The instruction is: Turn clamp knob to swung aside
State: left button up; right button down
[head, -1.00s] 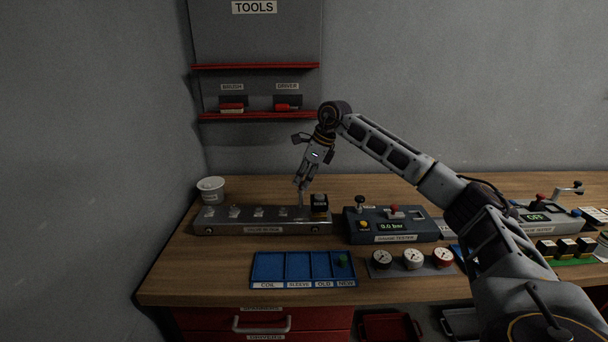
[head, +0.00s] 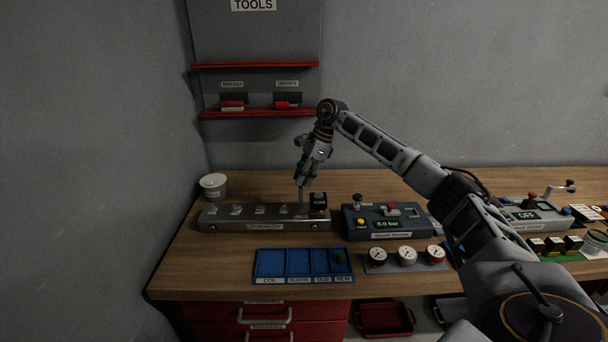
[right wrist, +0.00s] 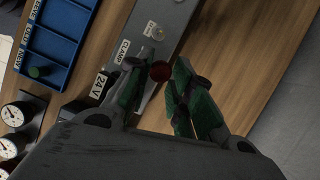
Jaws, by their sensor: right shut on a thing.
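The clamp knob (right wrist: 161,71) is a small dark red ball in the right wrist view, next to the CLAMP label. It sits between the fingertips of my right gripper (right wrist: 156,82), which is shut on it. In the head view my right gripper (head: 301,183) points down over the right part of the long grey valve block (head: 226,225), above a thin upright post (head: 302,203). The fingers hide the knob there. A black coil block (head: 319,201) stands just right of the post. My left gripper is not in view.
A blue tray (head: 286,278) with a green part (head: 340,257) lies in front. A white cup (head: 213,186) is behind the block. A red-edged tool shelf (head: 255,114) hangs on the wall.

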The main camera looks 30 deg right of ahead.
dwell(0.6)
jog(key=c, duration=1.3)
grip_release()
jog(key=shift+o, duration=0.2)
jog(key=v, duration=1.2)
jog(key=shift+w, duration=0.15)
jog(key=shift+d, duration=0.1)
